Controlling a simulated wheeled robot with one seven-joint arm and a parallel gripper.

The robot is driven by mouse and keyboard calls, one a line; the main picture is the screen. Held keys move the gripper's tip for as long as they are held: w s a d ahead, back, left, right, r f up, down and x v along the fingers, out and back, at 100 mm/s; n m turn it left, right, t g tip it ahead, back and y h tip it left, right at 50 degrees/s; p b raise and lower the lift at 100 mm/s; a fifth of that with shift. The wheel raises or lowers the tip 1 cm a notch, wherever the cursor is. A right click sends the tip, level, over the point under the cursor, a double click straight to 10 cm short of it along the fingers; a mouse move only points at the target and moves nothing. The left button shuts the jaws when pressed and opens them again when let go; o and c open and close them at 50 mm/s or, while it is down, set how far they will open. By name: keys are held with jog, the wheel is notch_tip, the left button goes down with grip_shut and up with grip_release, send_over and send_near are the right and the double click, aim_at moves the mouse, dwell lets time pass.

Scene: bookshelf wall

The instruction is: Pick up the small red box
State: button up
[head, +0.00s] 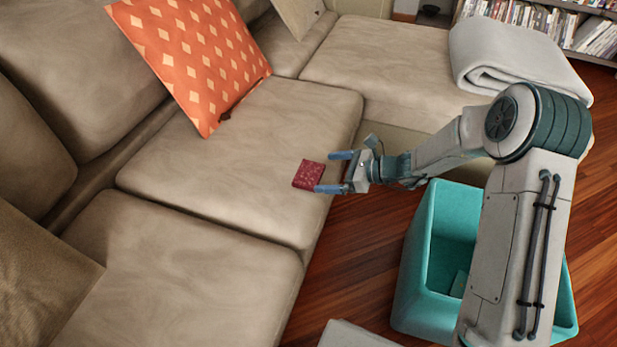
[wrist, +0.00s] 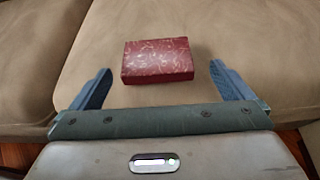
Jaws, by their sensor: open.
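The small red box (head: 308,174) lies flat on the beige sofa seat (head: 240,150), near the seat's front edge. It is dark red with a pale mottled pattern. My gripper (head: 337,171) is open at the sofa's front edge, with its two blue fingers pointing at the box. In the wrist view the box (wrist: 158,60) is whole and lies ahead of the fingers, centred between their lines. My gripper (wrist: 163,88) also shows there with nothing between its fingers. I cannot tell whether a fingertip touches the box.
An orange patterned cushion (head: 195,55) leans on the sofa back. A folded grey blanket (head: 515,55) lies on the far right seat. A teal bin (head: 420,275) stands on the wooden floor (head: 350,245) below my arm. The seat around the box is clear.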

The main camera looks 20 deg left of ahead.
aim_at(311, 173)
jog(key=b+x, duration=0.1)
jog(key=x, duration=0.2)
jog(key=b+x, duration=0.1)
jog(key=x, duration=0.1)
jog(key=shift+s+f+b, duration=0.15)
jog(key=shift+s+b, duration=0.1)
jog(key=shift+b, duration=0.05)
jog(key=c, duration=0.9)
jog(key=shift+r, duration=0.2)
